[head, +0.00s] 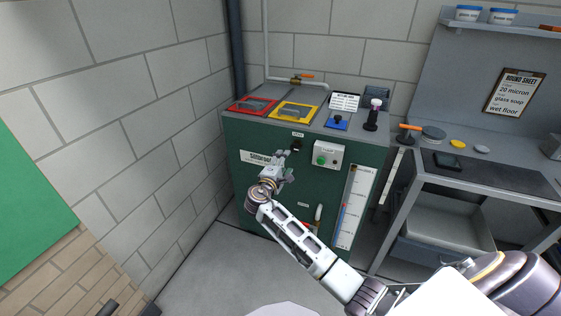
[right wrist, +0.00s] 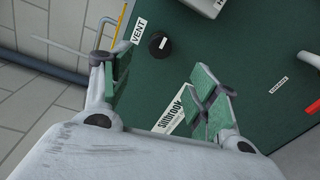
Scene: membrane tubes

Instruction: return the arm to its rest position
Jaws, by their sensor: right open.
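My right arm (head: 308,247) reaches from the lower right of the head view towards the front of a green cabinet (head: 253,197). My right gripper (head: 284,160) is open and empty in front of the cabinet's upper panel. In the right wrist view its two green-padded fingers (right wrist: 165,82) stand apart, with the green panel behind them. A black vent knob (right wrist: 159,43) shows beyond the fingers, apart from them; in the head view the knob (head: 297,145) is just right of the fingertips. My left gripper is not in view.
The cabinet front carries a pump switch box (head: 328,155), a level gauge (head: 354,208) and a red-handled valve (head: 309,227). Red (head: 252,106) and yellow (head: 294,111) lids are on top. A workbench (head: 482,172) stands right. Floor (head: 222,268) left of the arm is clear.

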